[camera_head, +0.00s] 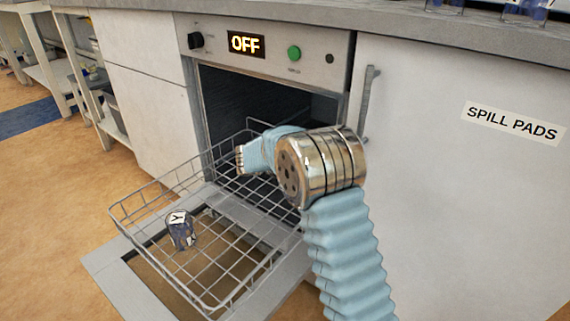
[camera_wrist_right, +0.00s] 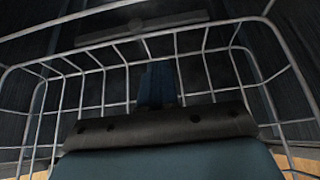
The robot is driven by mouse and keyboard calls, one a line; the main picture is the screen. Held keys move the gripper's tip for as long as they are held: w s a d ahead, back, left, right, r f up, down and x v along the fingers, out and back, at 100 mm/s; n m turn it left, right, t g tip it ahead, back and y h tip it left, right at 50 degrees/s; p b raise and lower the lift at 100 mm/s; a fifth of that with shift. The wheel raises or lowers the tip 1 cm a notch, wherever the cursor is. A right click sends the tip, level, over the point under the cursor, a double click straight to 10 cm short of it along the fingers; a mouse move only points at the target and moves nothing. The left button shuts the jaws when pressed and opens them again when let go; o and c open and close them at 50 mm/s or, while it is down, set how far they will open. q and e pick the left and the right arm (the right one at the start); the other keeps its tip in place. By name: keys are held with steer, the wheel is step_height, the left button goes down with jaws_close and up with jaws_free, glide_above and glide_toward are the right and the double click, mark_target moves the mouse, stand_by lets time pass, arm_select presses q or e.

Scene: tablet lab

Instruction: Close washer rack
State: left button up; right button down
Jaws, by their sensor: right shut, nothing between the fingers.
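The wire washer rack (camera_head: 135,225) is pulled out of the washer (camera_head: 205,125) over its lowered door (camera_head: 105,270). A dark cup-like item marked Y (camera_head: 180,235) sits in the rack's front left part. My right gripper (camera_head: 241,160) is shut and empty, over the rear part of the rack near the washer opening. I cannot tell whether it touches the wires. In the right wrist view the gripper (camera_wrist_right: 157,85) points at the rack's wire wall (camera_wrist_right: 110,85), with the dark washer interior behind. My left gripper is not in view.
The washer panel shows OFF (camera_head: 246,43), with a black knob (camera_head: 195,41) and a green button (camera_head: 294,53). A cabinet marked SPILL PADS (camera_head: 513,122) stands close on the right, with its handle (camera_head: 370,105) near my right arm. The floor at left is open.

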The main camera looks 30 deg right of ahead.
steer(key=d, duration=0.1)
steer(key=w+d, duration=0.1)
steer(key=d, duration=0.2)
steer(key=shift+w+d+f, duration=0.25)
steer(key=shift+w+d, duration=0.05)
steer(key=shift+w, duration=0.1)
